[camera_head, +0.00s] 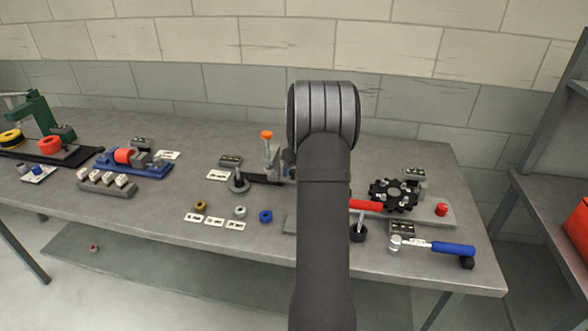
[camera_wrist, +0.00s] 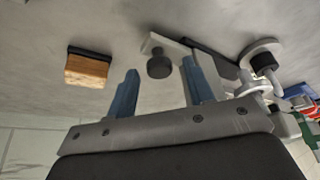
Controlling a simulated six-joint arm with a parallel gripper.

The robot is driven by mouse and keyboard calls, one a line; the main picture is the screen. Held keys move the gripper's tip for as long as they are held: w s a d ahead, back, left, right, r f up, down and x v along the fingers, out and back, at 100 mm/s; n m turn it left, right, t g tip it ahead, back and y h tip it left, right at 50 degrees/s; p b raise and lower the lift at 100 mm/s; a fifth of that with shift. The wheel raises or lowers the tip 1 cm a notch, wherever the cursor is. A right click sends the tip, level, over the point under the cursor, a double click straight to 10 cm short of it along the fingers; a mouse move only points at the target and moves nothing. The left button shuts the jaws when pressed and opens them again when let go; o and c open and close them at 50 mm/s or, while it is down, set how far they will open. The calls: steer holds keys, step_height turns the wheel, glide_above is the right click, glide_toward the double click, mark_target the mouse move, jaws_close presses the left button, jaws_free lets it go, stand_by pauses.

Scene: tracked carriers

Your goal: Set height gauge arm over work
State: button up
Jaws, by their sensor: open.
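In the head view, an upright metal post with an orange top (camera_head: 267,135) stands near the table's middle, just left of my arm; I take it to be part of the height gauge. A dark bar (camera_head: 262,178) lies low beside it, and a round grey base with a short peg (camera_head: 238,183) is at its left. In the wrist view my gripper (camera_wrist: 163,68) is open, with two blue fingers apart. A dark round knob (camera_wrist: 159,66) shows between the fingers, beside a pale plate; I cannot tell whether it touches them.
A pale ring-shaped fitting (camera_wrist: 262,58) is right of my fingers, and a wooden block (camera_wrist: 88,69) is left. A black toothed wheel (camera_head: 394,195) and blue-handled tool (camera_head: 453,248) are right of my arm. Small rings (camera_head: 240,211) and cards lie in front.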

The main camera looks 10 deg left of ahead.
mark_target(268, 132)
steer(key=shift+f, duration=0.1)
jaws_close()
steer(key=a, duration=1.1)
steer(key=shift+a, duration=0.3)
jaws_free()
steer(key=v, duration=1.7)
steer(key=shift+d+r, duration=0.1)
steer(key=shift+r, duration=0.1)
